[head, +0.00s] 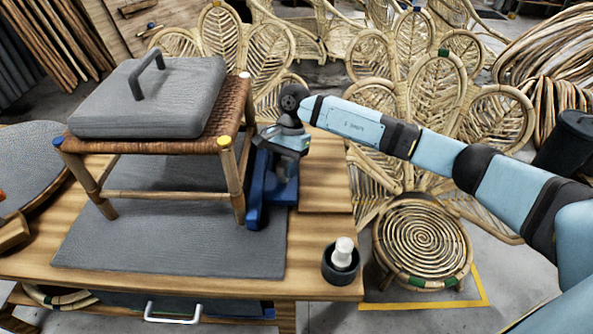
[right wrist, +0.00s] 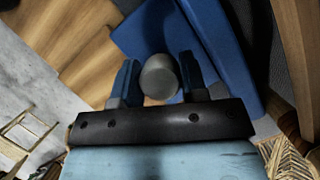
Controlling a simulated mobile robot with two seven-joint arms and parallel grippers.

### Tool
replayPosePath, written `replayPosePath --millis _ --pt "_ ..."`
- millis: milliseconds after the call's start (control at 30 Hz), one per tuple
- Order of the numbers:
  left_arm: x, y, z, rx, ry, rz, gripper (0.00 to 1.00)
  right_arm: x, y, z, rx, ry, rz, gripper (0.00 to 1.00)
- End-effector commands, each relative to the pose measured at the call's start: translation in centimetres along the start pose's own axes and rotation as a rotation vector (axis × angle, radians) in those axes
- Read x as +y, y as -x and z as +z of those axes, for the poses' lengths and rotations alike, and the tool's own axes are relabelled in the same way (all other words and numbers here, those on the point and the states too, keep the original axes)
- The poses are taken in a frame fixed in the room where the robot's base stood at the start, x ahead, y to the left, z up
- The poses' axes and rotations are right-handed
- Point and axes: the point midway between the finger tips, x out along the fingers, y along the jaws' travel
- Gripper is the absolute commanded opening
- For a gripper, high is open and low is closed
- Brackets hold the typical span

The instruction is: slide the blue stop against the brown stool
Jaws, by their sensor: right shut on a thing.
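The brown stool (head: 232,105) stands on a grey mat on the workbench, with a woven seat and wooden legs. The blue stop (head: 257,205) stands at the stool's right side, close beside its front right leg. I cannot tell whether they touch. My right gripper (head: 290,142) is over the stop. In the right wrist view its two fingers (right wrist: 158,82) are on either side of a grey round knob (right wrist: 158,76) on the blue stop (right wrist: 165,32). My left gripper is not in view.
A grey slab (head: 150,98) with a dark handle lies on the stool's seat. A dark cup (head: 341,270) with a white piece in it stands at the bench's front right. Bare wood (head: 325,175) lies right of the stop. Rattan chairs (head: 440,95) stand behind.

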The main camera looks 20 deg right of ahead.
Motion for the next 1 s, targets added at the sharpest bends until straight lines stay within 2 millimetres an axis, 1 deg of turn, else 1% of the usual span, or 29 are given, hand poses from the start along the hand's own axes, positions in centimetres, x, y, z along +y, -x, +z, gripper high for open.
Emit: replayPosePath --millis 233,267,300,333,367,633,733,867,1000 --pt "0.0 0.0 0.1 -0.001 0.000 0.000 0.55 0.0 0.1 0.0 -0.001 -0.002 -0.002 0.00" --pt "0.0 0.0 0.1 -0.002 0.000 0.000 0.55 0.0 0.1 0.0 -0.001 -0.002 -0.002 0.47" --pt "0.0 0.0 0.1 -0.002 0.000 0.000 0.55 0.0 0.1 0.0 -0.001 -0.002 -0.002 0.56" --pt "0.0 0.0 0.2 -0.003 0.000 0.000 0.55 0.0 0.1 0.0 -0.001 -0.002 -0.002 0.63" --pt "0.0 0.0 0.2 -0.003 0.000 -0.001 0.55 0.0 0.1 0.0 0.000 -0.002 -0.002 0.65" --pt "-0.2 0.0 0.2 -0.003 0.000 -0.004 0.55 0.0 0.2 0.0 0.000 -0.001 -0.001 0.65" --pt "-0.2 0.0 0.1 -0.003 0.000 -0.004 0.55 0.0 0.9 0.0 0.001 -0.001 -0.003 0.65" --pt "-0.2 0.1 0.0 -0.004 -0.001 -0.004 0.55 0.0 3.0 0.0 0.002 -0.001 -0.004 0.65" --pt "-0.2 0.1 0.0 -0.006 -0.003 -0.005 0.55 -0.1 6.4 0.0 0.003 -0.001 -0.005 0.65"
